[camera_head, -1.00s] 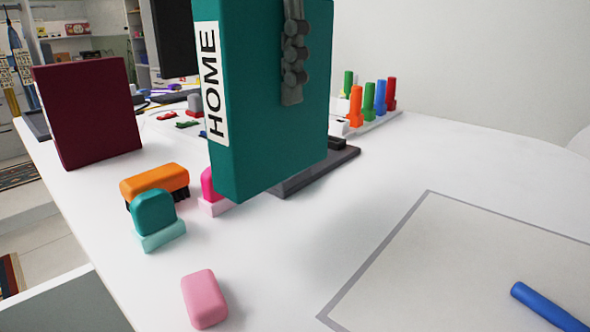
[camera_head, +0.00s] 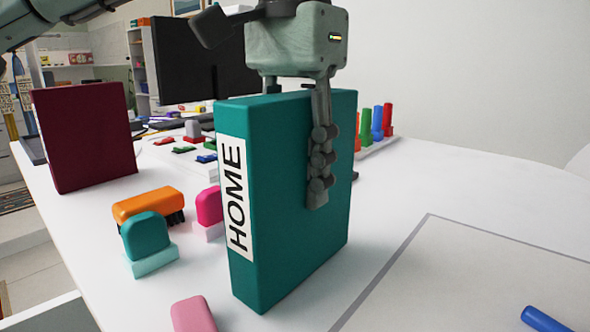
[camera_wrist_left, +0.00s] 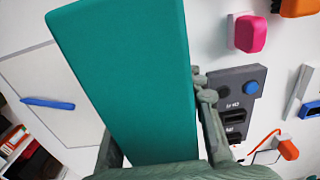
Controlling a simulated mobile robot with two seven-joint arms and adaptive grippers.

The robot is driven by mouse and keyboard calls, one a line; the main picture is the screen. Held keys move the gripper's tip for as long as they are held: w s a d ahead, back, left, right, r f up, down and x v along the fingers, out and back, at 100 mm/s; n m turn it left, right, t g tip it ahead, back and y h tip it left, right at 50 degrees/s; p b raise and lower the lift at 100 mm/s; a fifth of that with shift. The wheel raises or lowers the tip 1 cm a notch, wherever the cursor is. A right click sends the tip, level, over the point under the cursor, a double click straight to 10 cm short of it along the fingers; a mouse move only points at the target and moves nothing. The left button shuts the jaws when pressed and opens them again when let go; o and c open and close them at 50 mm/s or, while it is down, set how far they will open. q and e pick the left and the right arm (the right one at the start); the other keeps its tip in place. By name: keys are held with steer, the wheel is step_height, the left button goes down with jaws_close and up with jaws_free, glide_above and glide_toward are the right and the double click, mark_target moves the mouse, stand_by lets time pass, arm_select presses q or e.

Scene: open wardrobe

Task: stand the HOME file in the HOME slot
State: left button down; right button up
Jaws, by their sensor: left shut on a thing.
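The HOME file (camera_head: 300,240) is a teal box file with a white HOME label on its spine. It is upright over the white table, and its lower edge is at or close to the tabletop; I cannot tell if it touches. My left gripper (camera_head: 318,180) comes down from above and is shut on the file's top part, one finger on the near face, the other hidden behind. In the left wrist view the file (camera_wrist_left: 130,75) fills the middle between the fingers. I cannot make out the HOME slot in these frames. My right gripper is not in view.
A maroon file (camera_head: 85,135) stands at the left. An orange brush (camera_head: 148,204), a teal block (camera_head: 146,237), a pink block (camera_head: 208,207) and a pink eraser (camera_head: 193,315) are left of the file. A grey-edged mat (camera_head: 470,275) and blue marker (camera_head: 545,320) lie right. A grey unit (camera_wrist_left: 240,78) is beside the file.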

arm_select(q)
steer(key=shift+f, duration=0.15)
steer(key=c, duration=1)
jaws_free()
steer(key=shift+o, duration=0.2)
